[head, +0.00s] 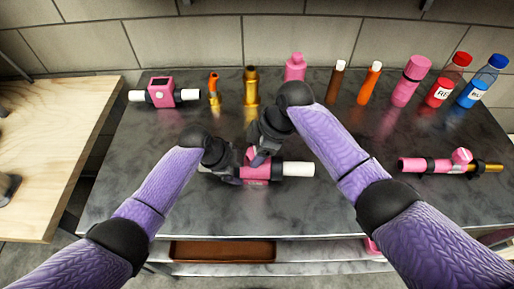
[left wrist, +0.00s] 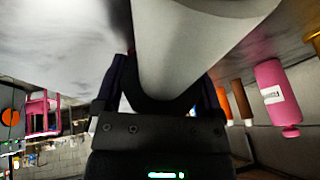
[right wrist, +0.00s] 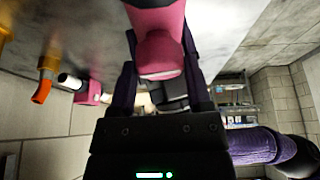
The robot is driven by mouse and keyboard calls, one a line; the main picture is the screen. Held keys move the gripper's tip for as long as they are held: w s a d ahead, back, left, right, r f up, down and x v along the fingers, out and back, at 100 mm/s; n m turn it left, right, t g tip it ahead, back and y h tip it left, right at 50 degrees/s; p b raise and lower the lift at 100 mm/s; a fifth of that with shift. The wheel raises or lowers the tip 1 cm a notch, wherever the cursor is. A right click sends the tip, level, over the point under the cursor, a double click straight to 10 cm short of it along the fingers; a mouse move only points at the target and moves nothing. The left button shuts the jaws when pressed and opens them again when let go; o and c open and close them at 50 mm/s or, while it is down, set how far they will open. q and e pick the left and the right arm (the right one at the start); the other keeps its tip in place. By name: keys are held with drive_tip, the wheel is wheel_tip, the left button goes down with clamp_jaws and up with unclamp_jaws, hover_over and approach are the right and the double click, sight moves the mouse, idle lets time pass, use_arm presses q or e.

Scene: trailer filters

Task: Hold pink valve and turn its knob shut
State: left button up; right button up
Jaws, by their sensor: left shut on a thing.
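The pink valve (head: 262,174) lies near the front middle of the dark counter, with dark collars and a white pipe end (head: 298,169) on its right. My left gripper (head: 233,173) is at the valve's left end. In the left wrist view it is shut on the white pipe (left wrist: 190,50) of the valve. My right gripper (head: 259,158) is above the valve's middle. In the right wrist view its fingers stand apart on either side of the pink knob (right wrist: 162,57); I cannot tell whether they touch it. My grippers partly hide the valve and knob in the head view.
Another pink valve with white ends (head: 161,93) stands at the back left, and a pink valve with a brass end (head: 450,163) lies at the right. Several bottles and brass fittings (head: 251,88) line the back. The counter's front left (head: 125,195) is clear.

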use_arm(q)
drive_tip(key=shift+f, duration=0.15)
use_arm(e)
drive_tip(key=c, duration=0.6)
drive_tip(key=shift+o, duration=0.2)
drive_tip(key=m+t, duration=0.1)
drive_tip(key=m, duration=0.2)
drive_tip(key=o, duration=1.3)
drive_tip(key=v, duration=1.2)
drive_tip(key=shift+s+a, duration=0.1)
drive_tip(key=shift+s, duration=0.05)
